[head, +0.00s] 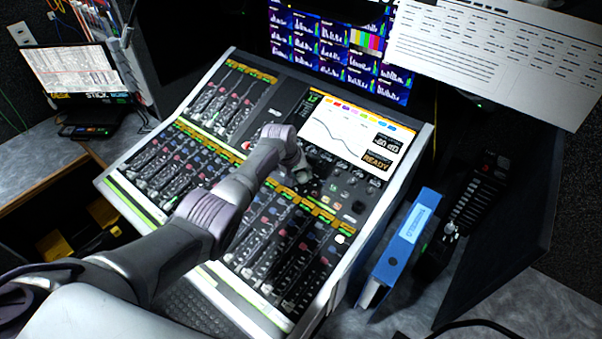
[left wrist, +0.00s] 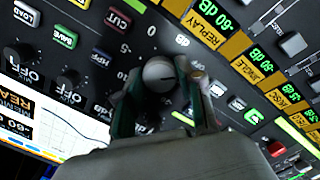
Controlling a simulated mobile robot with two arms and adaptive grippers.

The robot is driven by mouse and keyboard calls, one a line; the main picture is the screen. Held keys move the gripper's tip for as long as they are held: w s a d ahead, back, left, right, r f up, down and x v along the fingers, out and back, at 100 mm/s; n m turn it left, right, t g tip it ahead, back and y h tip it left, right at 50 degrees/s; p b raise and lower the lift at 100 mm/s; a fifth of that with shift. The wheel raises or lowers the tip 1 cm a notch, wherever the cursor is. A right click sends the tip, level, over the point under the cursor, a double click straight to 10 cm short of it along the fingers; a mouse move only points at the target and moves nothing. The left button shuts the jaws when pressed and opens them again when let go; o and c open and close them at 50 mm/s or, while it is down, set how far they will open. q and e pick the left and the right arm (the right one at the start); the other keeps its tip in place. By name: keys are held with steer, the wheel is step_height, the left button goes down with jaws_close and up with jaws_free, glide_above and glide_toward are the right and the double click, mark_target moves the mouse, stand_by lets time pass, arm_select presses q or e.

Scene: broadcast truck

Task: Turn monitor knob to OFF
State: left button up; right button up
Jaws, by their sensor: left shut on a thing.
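My left arm reaches across the mixing console, and its gripper (head: 303,172) is down at the knob area just below the console's screen. In the left wrist view the gripper (left wrist: 163,92) is shut on a round grey-topped knob (left wrist: 159,74) with a dark pointer line, one finger on each side. Scale digits are printed on the panel beside the knob. I cannot read the knob's own name label. OFF is printed by neighbouring dark knobs (left wrist: 69,80) at the left. In the head view my gripper hides the held knob.
The console (head: 150,213) has many faders and buttons around the gripper. Its lit screen (head: 345,135) is just above. A blue binder (head: 405,245) and a black device (head: 470,205) stand at the right. A paper sheet (head: 490,55) hangs at upper right. A laptop (head: 75,75) stands at left.

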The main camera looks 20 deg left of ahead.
arm_select(q)
steer(key=shift+n, duration=0.4)
steer(key=o, duration=1.2)
steer(key=shift+c, duration=0.2)
steer(key=shift+r, duration=0.15)
steer(key=v, duration=1.1)
steer(key=shift+s+r, duration=0.2)
steer(key=shift+r, duration=0.15)
steer(key=shift+a, duration=0.1)
